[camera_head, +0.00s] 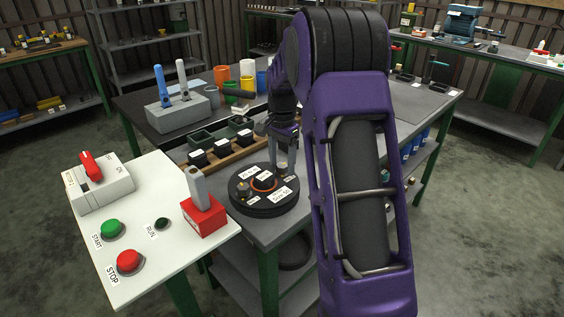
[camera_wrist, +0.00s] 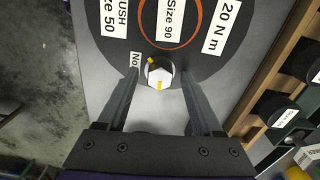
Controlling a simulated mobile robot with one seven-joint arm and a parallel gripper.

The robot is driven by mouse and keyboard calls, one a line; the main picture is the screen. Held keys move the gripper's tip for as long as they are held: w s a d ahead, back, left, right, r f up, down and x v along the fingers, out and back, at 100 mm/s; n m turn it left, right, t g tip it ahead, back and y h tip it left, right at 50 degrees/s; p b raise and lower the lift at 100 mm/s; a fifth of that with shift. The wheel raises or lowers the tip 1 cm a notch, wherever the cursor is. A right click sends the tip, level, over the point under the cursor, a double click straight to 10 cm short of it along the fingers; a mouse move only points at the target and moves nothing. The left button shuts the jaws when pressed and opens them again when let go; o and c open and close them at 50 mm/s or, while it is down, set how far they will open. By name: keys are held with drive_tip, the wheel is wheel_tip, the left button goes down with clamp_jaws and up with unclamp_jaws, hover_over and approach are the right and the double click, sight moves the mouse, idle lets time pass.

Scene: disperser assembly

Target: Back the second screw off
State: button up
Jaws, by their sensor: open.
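The round black disperser plate (camera_head: 262,207) lies flat at the table's front corner, with white labels and an orange ring (camera_wrist: 170,42) on top. A pale hex-headed screw (camera_wrist: 159,75) with yellow marks sits near the plate's edge in the wrist view. My gripper (camera_wrist: 158,79) is open, pointing down, with one finger on each side of this screw. Gaps show between the fingers and the head. In the head view my gripper (camera_head: 281,168) is over the plate's far right side, and its fingers partly hide that screw. Another screw-like part (camera_head: 242,188) stands at the plate's left.
A white panel (camera_head: 165,240) with start and stop buttons is at left. A red block (camera_head: 204,216) with a grey upright handle stands near the plate. A wooden rack (camera_head: 217,154) with black parts lies behind it. A grey holder (camera_head: 182,110) and coloured cups are farther back.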

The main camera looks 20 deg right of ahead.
clamp_jaws()
drive_tip(key=shift+r, duration=0.1)
idle(0.3)
drive_tip(key=n+p, duration=0.2)
drive_tip(key=n, duration=0.1)
drive_tip(key=n+p, duration=0.2)
drive_tip(key=n, duration=0.2)
drive_tip(key=shift+n, duration=0.3)
drive_tip(key=n+p, duration=0.1)
drive_tip(key=n, duration=0.2)
drive_tip(key=shift+n+p, duration=0.75)
drive_tip(key=shift+n, duration=1.35)
